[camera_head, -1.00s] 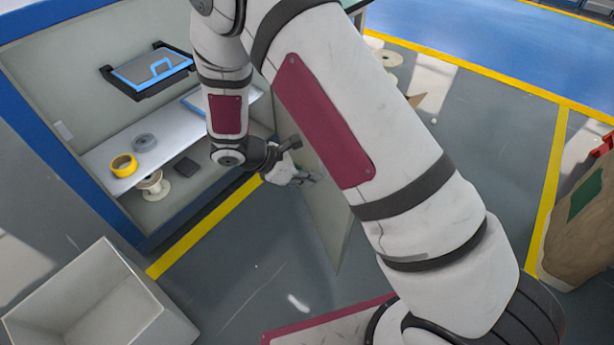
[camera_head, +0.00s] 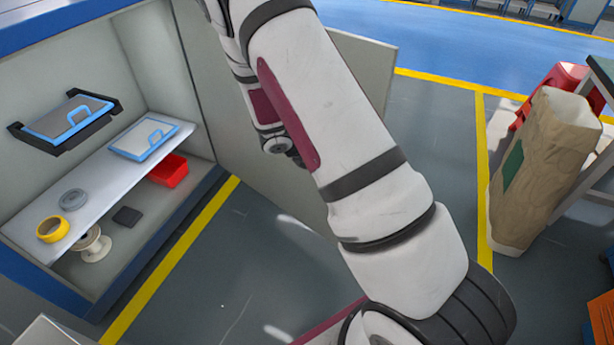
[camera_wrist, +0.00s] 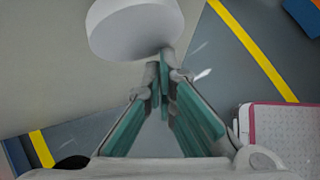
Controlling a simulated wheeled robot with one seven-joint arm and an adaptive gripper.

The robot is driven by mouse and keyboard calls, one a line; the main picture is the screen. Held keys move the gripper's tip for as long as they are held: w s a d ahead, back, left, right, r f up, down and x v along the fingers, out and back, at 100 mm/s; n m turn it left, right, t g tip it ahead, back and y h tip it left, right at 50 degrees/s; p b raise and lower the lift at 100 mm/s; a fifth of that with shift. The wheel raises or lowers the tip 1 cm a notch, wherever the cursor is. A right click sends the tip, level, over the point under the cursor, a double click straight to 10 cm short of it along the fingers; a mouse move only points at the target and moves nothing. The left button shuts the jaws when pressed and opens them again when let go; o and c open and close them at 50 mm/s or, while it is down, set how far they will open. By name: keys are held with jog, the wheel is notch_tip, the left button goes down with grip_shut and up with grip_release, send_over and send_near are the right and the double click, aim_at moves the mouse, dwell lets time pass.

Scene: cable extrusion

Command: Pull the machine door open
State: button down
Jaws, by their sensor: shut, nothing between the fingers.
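The machine door (camera_head: 235,115) is a plain beige panel hinged at the right side of the cabinet (camera_head: 180,220). It stands wide open, swung out to the right, with my arm in front of it. In the wrist view the door panel (camera_wrist: 50,75) fills the left and top. My gripper (camera_wrist: 165,75) is shut and empty, with its green-padded fingers together close to the door face. A white rounded object (camera_wrist: 135,28) lies just beyond the fingertips; I cannot tell what it is or whether they touch. In the head view my arm hides the gripper.
The cabinet shelf (camera_head: 100,190) holds a yellow tape roll (camera_head: 52,229), a grey ring and a blue-framed panel. A spool (camera_head: 90,244) and a red bin (camera_head: 168,170) are below. A brown sack (camera_head: 545,150) stands right. Grey floor (camera_head: 220,270) lies clear before the cabinet.

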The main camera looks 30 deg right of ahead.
jog(key=w+d+b, duration=0.1)
jog(key=w+d, duration=0.1)
jog(key=d, duration=0.5)
jog(key=w+d+n+t+b, duration=0.1)
jog(key=w+d, duration=0.1)
jog(key=d, duration=0.6)
jog(key=shift+w, duration=0.3)
jog(key=shift+a+r, duration=0.1)
jog(key=shift+a, duration=0.05)
jog(key=v, duration=1.1)
jog(key=shift+s+a+r, duration=0.15)
jog(key=shift+r, duration=0.15)
jog(key=shift+r, duration=0.1)
